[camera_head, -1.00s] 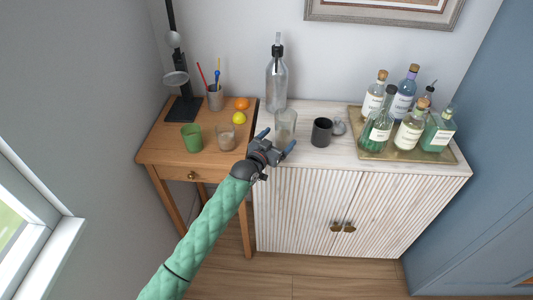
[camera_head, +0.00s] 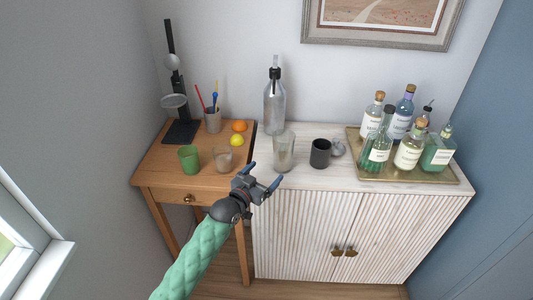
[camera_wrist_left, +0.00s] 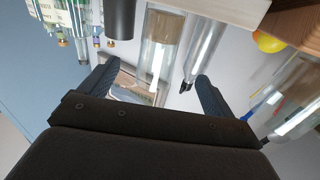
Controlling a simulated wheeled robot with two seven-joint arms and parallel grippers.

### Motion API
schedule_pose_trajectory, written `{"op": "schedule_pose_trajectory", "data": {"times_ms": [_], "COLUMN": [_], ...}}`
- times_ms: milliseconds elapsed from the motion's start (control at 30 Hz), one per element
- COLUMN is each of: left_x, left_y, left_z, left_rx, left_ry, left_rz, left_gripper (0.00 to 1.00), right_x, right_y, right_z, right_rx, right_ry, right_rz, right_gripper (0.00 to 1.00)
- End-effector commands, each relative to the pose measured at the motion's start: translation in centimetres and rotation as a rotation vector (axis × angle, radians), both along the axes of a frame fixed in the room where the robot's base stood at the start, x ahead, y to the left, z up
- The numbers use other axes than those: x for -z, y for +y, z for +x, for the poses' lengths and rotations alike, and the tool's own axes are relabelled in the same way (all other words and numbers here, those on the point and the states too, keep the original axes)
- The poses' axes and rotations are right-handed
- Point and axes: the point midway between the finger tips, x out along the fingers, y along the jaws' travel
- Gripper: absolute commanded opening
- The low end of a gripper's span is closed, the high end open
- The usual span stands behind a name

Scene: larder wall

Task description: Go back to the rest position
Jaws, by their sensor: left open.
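My left gripper (camera_head: 261,184) is open and empty in the head view, in front of the white cabinet's top edge near the wooden side table. Its two blue-grey fingers are apart. A tall clear glass (camera_head: 283,151) stands on the cabinet just beyond the gripper, not touching it. In the left wrist view, which is upside down, the glass (camera_wrist_left: 162,50) shows beyond the space between the spread fingers. My right gripper is not in view.
A dark mug (camera_head: 320,153) and a clear bottle (camera_head: 274,103) stand on the cabinet (camera_head: 305,178). A tray (camera_head: 405,180) holds several bottles. The side table (camera_head: 160,172) holds a green cup (camera_head: 189,159), a tumbler (camera_head: 222,158), a lemon (camera_head: 237,140) and an orange (camera_head: 239,126).

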Motion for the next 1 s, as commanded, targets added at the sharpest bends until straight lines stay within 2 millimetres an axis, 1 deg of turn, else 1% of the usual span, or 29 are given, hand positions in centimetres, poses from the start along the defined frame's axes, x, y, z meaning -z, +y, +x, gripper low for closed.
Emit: {"op": "schedule_pose_trajectory", "data": {"times_ms": [167,267,367,467,500,567,600,667,700,767,800,867,900,1000], "left_x": [0.3,1.4,3.4,5.7,6.5,7.8,8.5,9.6,10.3,11.2,11.7,12.4,12.8,13.3], "left_y": [0.0,0.2,0.7,1.7,2.2,3.0,3.6,4.5,5.2,6.3,7.0,8.2,8.9,10.5], "left_z": [-0.3,-1.7,-4.2,-7.6,-9.0,-11.2,-12.7,-15.0,-16.6,-19.1,-20.8,-23.3,-25.0,-28.4], "left_rx": [-0.001,-0.006,-0.017,-0.037,-0.047,-0.063,-0.075,-0.094,-0.107,-0.130,-0.145,-0.171,-0.187,-0.222], "left_ry": [0.011,0.058,0.145,0.258,0.304,0.375,0.422,0.495,0.542,0.615,0.665,0.739,0.785,0.881], "left_rz": [0.004,0.023,0.059,0.106,0.125,0.155,0.173,0.200,0.219,0.246,0.262,0.288,0.304,0.337], "left_gripper": [0.89,0.89,0.89,0.89,0.89,0.89,0.89,0.89,0.89,0.89,0.89,0.89,0.89,0.89], "right_x": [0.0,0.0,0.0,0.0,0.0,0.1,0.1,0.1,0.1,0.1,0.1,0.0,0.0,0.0], "right_y": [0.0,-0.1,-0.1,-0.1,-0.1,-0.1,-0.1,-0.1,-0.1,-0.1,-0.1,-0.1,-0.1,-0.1], "right_z": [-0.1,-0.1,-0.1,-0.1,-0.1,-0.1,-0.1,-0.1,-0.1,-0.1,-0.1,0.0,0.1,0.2], "right_rx": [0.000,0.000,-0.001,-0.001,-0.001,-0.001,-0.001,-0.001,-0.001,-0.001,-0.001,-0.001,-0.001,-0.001], "right_ry": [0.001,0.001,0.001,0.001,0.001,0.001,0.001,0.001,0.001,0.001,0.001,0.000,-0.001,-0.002], "right_rz": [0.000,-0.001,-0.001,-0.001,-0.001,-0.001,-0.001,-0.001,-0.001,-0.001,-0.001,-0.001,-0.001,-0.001], "right_gripper": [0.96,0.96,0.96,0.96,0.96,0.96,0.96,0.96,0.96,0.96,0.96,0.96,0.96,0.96]}}
